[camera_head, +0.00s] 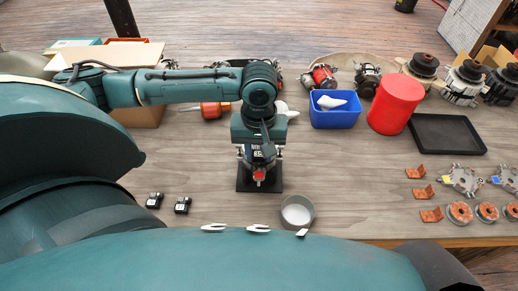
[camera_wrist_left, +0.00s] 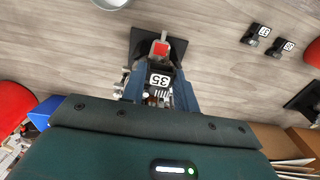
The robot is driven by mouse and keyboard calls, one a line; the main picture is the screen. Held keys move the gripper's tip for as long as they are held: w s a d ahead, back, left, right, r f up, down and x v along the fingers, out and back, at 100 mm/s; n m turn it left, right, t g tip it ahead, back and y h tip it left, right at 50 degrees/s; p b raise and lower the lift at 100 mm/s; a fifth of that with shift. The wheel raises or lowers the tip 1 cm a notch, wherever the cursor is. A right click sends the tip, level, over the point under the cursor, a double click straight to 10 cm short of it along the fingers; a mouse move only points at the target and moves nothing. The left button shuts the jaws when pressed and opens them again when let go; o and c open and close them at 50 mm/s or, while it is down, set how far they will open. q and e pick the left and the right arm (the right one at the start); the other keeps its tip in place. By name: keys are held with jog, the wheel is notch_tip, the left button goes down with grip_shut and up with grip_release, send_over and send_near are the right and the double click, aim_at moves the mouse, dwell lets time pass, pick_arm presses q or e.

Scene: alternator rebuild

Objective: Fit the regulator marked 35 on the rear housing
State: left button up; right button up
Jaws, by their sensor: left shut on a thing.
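My left gripper (camera_head: 260,152) points down over a dark stand (camera_head: 244,184) in the middle of the table. In the left wrist view its blue fingers are shut on a black regulator (camera_wrist_left: 160,81) whose white label reads 35. The metal rear housing (camera_wrist_left: 123,84) is right under the regulator and mostly hidden by it and the fingers. A red part (camera_wrist_left: 161,48) shows at its near end. I cannot tell whether the regulator touches the housing. My right gripper is not in view.
Two more black regulators (camera_head: 154,200) (camera_head: 182,205) lie left of the stand. A grey bowl (camera_head: 298,212) stands to its right. A blue bin (camera_head: 335,117), a red cylinder (camera_head: 396,104) and a black tray (camera_head: 447,134) stand farther back right. The table between tray and bowl is clear.

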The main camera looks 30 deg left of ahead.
pick_arm(q)
jog(key=o, duration=1)
jog(key=shift+o, duration=0.2)
notch_tip(320, 180, up, 17)
dwell(0.3)
